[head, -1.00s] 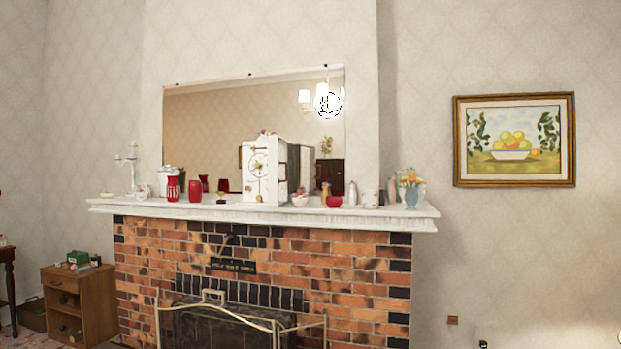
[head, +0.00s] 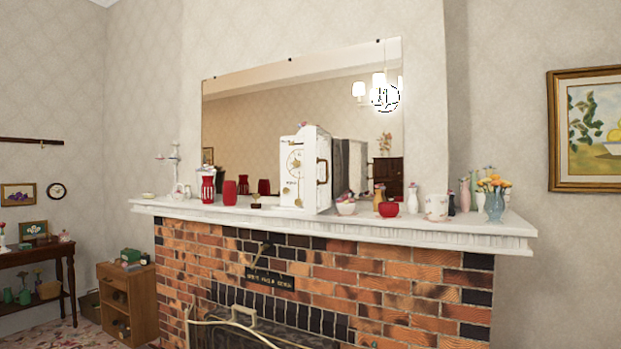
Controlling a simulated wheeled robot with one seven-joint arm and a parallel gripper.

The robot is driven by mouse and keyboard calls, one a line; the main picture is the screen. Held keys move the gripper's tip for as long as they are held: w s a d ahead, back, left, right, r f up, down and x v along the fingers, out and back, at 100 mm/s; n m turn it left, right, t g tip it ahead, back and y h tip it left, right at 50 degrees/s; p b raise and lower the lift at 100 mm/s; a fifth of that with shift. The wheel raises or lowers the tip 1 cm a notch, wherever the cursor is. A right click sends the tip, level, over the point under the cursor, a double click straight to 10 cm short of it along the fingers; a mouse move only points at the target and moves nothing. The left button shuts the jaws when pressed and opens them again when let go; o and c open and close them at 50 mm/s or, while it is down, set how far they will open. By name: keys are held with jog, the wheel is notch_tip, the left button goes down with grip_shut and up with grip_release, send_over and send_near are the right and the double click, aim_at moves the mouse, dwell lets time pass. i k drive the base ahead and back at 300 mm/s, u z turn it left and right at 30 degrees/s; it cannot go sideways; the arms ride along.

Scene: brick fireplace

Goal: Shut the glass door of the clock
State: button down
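A white clock (head: 296,167) with a gold dial and a pendulum stands upright on the white mantel shelf (head: 447,231), in front of the mirror. A white panel with a brass-coloured fitting (head: 322,171) shows at the clock's right. I cannot tell whether it is the case side or the opened door, and the glass itself is too small to make out. My gripper is not in view.
Red vases (head: 208,187) stand left of the clock; a white bowl (head: 346,207), a red bowl (head: 389,208) and a flower vase (head: 494,203) stand right. A fire screen (head: 240,325) fronts the brick fireplace (head: 395,280). A wooden cabinet (head: 140,305) stands at left.

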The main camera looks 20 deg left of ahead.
aim_at(310, 160)
jog(key=u, duration=0.5)
jog(key=i, duration=1.2)
jog(key=u, duration=0.45)
